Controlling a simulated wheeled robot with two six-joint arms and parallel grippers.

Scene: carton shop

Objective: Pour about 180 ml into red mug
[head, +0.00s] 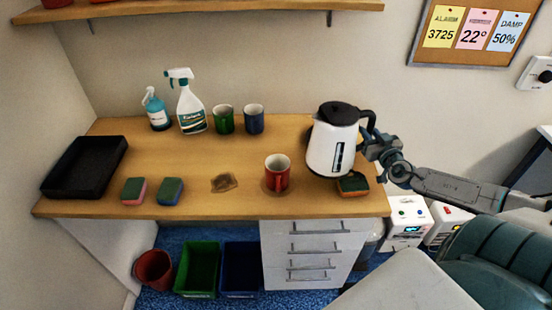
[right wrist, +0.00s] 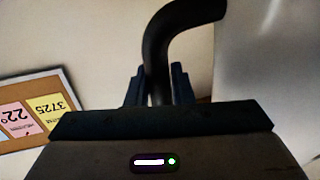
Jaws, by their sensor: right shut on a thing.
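The red mug (head: 277,174) stands upright on the wooden counter, on a darker round patch, with its handle toward me. The white kettle (head: 331,147) with a black lid and black handle is to the right of the mug and looks roughly upright. My right gripper (head: 370,145) is shut on the kettle's black handle, which also shows between the fingers in the right wrist view (right wrist: 158,60). I cannot tell whether the kettle touches the counter. The mug's contents are not clear. My left gripper is not in view.
A sponge (head: 353,184) lies just below the kettle. Green (head: 224,120) and blue (head: 254,119) mugs and two spray bottles (head: 190,108) stand at the back. A black tray (head: 84,167), two sponges (head: 151,190) and a brown stain (head: 224,183) are on the left.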

